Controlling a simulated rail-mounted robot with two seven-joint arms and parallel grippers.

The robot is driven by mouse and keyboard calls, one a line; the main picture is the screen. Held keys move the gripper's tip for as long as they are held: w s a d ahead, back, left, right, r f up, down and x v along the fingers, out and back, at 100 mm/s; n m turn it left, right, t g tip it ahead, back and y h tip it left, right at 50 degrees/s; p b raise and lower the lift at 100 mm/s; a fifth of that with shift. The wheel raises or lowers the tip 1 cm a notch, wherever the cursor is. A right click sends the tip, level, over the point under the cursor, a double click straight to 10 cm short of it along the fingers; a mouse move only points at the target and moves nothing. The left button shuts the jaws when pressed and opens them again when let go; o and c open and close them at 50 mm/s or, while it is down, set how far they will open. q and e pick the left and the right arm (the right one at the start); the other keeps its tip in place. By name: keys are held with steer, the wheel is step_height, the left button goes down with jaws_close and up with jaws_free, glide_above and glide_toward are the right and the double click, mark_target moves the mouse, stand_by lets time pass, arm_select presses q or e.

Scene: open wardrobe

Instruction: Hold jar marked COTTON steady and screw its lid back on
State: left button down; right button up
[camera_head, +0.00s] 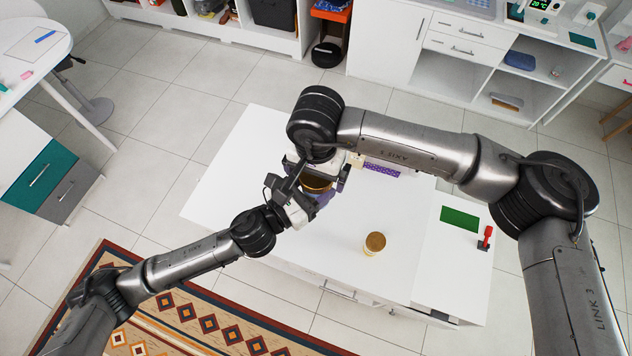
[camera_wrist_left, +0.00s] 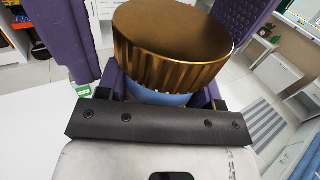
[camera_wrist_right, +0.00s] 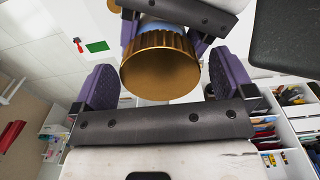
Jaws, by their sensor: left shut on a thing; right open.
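My left gripper (camera_wrist_left: 163,62) is shut on a blue jar (camera_wrist_left: 160,97), its purple fingers on either side. A ribbed gold lid (camera_wrist_left: 175,42) sits on the jar's top; I cannot tell how tightly it is seated. The lid also shows in the head view (camera_head: 316,184), over the white table. My right gripper (camera_wrist_right: 165,80) is open, its purple fingers on either side of the lid (camera_wrist_right: 160,68) with gaps between. The jar's marking is hidden.
Another gold-lidded jar (camera_head: 375,246) stands on the white table (camera_head: 235,180) to the right. A purple patterned item (camera_head: 382,170) lies behind. A green pad (camera_head: 459,218) and a red-handled object (camera_head: 487,236) are at the right. The table's left part is clear.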

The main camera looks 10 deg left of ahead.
step_height(320, 180, up, 12)
stand_by(0.7)
